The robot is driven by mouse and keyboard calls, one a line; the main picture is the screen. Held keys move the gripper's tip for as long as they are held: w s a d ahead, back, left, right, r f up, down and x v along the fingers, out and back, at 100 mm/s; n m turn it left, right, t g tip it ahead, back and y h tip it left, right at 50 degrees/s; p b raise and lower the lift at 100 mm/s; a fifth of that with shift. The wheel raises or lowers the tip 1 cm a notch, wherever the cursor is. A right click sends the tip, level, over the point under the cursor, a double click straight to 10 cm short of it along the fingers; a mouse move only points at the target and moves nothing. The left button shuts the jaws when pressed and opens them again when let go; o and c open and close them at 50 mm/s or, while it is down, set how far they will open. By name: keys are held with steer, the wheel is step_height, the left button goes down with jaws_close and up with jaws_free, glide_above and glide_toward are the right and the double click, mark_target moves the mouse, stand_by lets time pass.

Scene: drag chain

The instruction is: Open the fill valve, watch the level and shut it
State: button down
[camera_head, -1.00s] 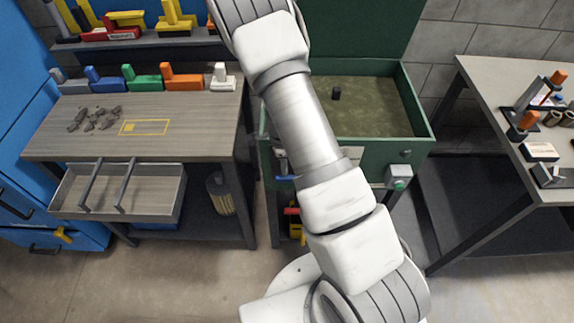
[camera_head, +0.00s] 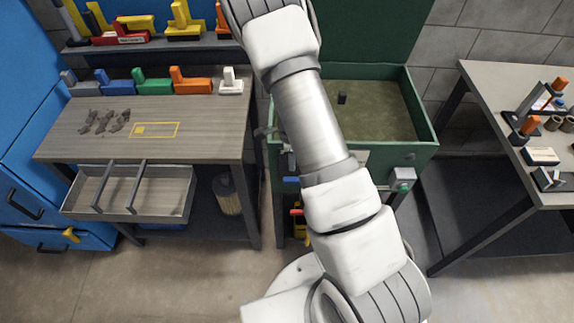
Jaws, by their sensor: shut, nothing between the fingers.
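The green tank (camera_head: 432,122) stands in the middle, holding murky greenish liquid (camera_head: 385,112) with a small dark block (camera_head: 342,98) at its surface. A blue handle-like part (camera_head: 291,180) and a red one (camera_head: 296,212) show below the tank's front left, partly behind my arm. I cannot tell which belongs to the fill valve, or how it is set. My arm hides much of the tank front.
A grey box with a green button (camera_head: 403,183) is on the tank's front right. The left workbench (camera_head: 195,140) has an open drawer (camera_head: 165,192), coloured blocks and dark scraps. A right table (camera_head: 490,90) holds tools. Bare floor lies in front.

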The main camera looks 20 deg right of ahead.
steer(key=w+a+r, duration=0.2)
steer(key=a+r, duration=0.4)
steer(key=r, duration=0.1)
steer(key=shift+w+a+r, duration=0.15)
steer(key=shift+a+r, duration=0.05)
steer(key=shift+a, duration=0.2)
steer(key=s+a+r+n+t+y, duration=0.1)
steer(key=s+r+n, duration=0.35)
steer(key=r, duration=0.65)
steer(key=s+r+n+t+y, duration=0.1)
steer(key=s+r+n, duration=0.4)
steer(key=r, duration=0.5)
steer(key=s+d+r+n+t+h, duration=0.1)
steer(key=s+d+r+n+t, duration=0.1)
steer(key=s+r+n, duration=0.7)
steer(key=s+n+t, duration=0.1)
steer(key=s+n, duration=0.2)
steer(key=s, duration=0.1)
steer(key=shift+s+d+r+t+h, duration=0.25)
steer(key=shift+d+r+t+h, duration=0.05)
steer(key=shift+d+h, duration=0.1)
